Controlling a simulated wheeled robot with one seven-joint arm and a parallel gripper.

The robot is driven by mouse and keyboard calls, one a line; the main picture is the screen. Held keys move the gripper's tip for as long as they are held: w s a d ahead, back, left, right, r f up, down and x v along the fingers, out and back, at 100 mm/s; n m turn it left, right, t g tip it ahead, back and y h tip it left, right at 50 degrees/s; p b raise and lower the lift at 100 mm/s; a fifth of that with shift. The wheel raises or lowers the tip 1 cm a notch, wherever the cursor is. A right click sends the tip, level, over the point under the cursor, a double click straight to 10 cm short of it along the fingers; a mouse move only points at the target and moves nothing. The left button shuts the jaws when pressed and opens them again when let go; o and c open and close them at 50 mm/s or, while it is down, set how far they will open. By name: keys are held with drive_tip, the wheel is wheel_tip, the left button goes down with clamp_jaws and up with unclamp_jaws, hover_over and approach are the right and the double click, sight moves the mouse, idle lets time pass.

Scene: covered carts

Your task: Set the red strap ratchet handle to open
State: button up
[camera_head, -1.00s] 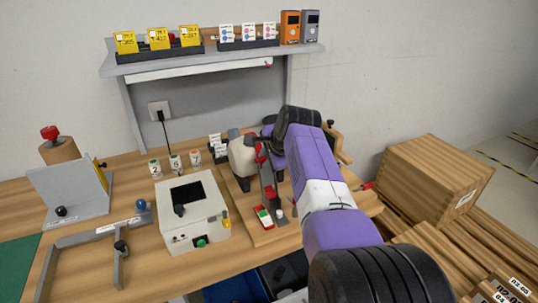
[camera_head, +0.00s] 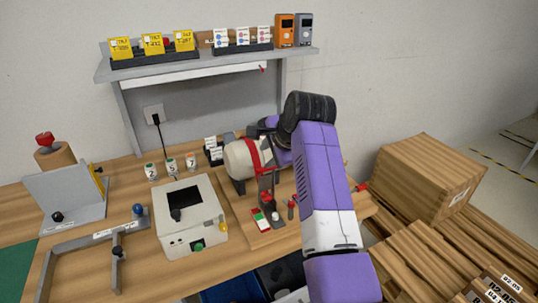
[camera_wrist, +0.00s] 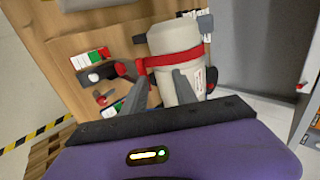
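A white cylinder (camera_head: 237,160) lies on a wooden board on the bench. A red strap (camera_head: 254,153) goes around it; the strap also shows in the wrist view (camera_wrist: 170,59). A red piece (camera_wrist: 122,68), perhaps the ratchet handle, sits at the strap's left end in the wrist view. In the head view, my purple arm hides part of the area beyond the cylinder.
A dark upright post with red parts (camera_head: 267,187) and a red-green label (camera_head: 260,220) stand before the cylinder. A white box (camera_head: 190,222) is to the left. A shelf (camera_head: 210,62) spans the back.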

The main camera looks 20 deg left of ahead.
drive_tip(key=shift+d+f, duration=0.15)
drive_tip(key=shift+f, duration=0.1)
drive_tip(key=c, duration=0.5)
drive_tip(key=shift+t+y, duration=0.6)
drive_tip(key=shift+y, duration=0.1)
drive_tip(key=d+f+b, duration=0.2)
drive_tip(key=d+b, duration=0.1)
drive_tip(key=shift+f, duration=0.4)
clamp_jaws()
drive_tip(key=t+y+b, duration=0.4)
drive_tip(key=y+b, duration=0.1)
drive_tip(key=b, duration=0.2)
approach(275, 168)
drive_tip(key=w+a, duration=0.1)
drive_tip(key=a, duration=0.3)
drive_tip(key=w+a+p, duration=0.1)
drive_tip(key=a, duration=0.1)
drive_tip(key=shift+w+a+f, duration=0.35)
